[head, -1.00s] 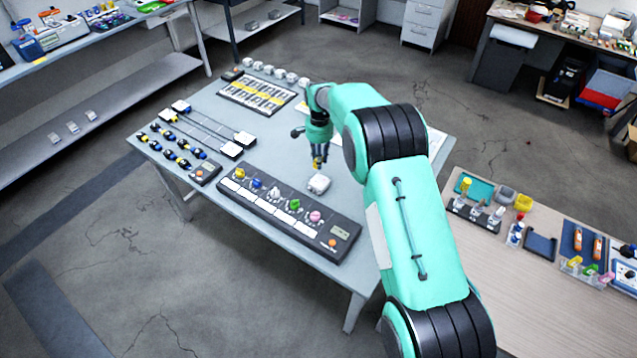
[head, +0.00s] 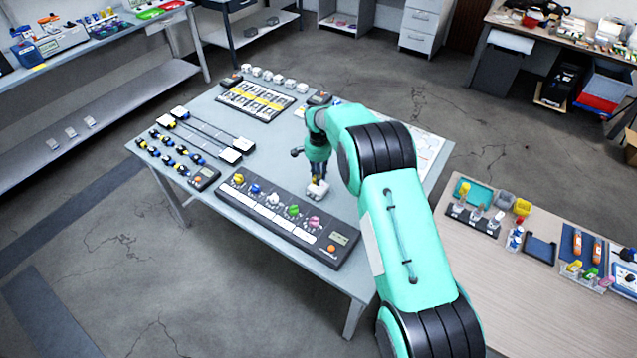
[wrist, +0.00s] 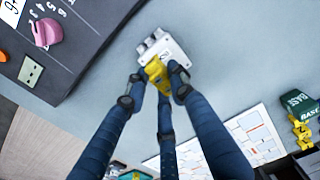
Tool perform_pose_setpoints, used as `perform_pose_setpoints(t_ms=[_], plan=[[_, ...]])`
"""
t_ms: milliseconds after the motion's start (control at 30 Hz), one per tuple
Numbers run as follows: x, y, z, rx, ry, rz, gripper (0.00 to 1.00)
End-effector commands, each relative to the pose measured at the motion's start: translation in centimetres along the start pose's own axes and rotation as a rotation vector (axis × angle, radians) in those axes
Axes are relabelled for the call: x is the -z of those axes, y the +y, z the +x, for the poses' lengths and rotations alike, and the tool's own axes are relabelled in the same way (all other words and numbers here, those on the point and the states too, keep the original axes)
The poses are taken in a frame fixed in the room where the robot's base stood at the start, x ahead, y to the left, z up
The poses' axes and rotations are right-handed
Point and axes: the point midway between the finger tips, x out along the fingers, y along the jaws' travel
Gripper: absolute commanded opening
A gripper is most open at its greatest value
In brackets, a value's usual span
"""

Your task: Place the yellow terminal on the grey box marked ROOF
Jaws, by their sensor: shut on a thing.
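My gripper (wrist: 157,92) is shut on the yellow terminal (wrist: 156,72), with its fingers around it in the wrist view. The terminal is right at the near edge of a pale grey box (wrist: 178,50) with several round stubs along its far side. I cannot tell whether terminal and box touch. I cannot read ROOF on this box. In the head view my gripper (head: 318,177) is low over the same box (head: 320,193), which lies on the grey table (head: 265,160). The fingers hide much of the terminal there.
A long dark panel (head: 345,238) with coloured knobs lies in front of the box, also at upper left in the wrist view. A printed sheet (wrist: 243,135) and a dark green block (wrist: 297,102) are to the right. Several pale boxes (head: 267,75) line the table's back.

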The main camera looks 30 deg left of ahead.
Motion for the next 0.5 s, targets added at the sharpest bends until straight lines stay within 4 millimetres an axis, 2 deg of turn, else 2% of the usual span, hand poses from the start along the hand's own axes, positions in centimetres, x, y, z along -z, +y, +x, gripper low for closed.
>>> perform_pose_setpoints(t_ms=[167,400,500], plan=[[0.0,0.0,0.9,-0.001,-0.001,0.000,0.06],[0.0,0.0,3.4,-0.001,-0.001,0.000,0.06],[0.0,0.0,3.7,0.000,0.000,0.000,0.06]])
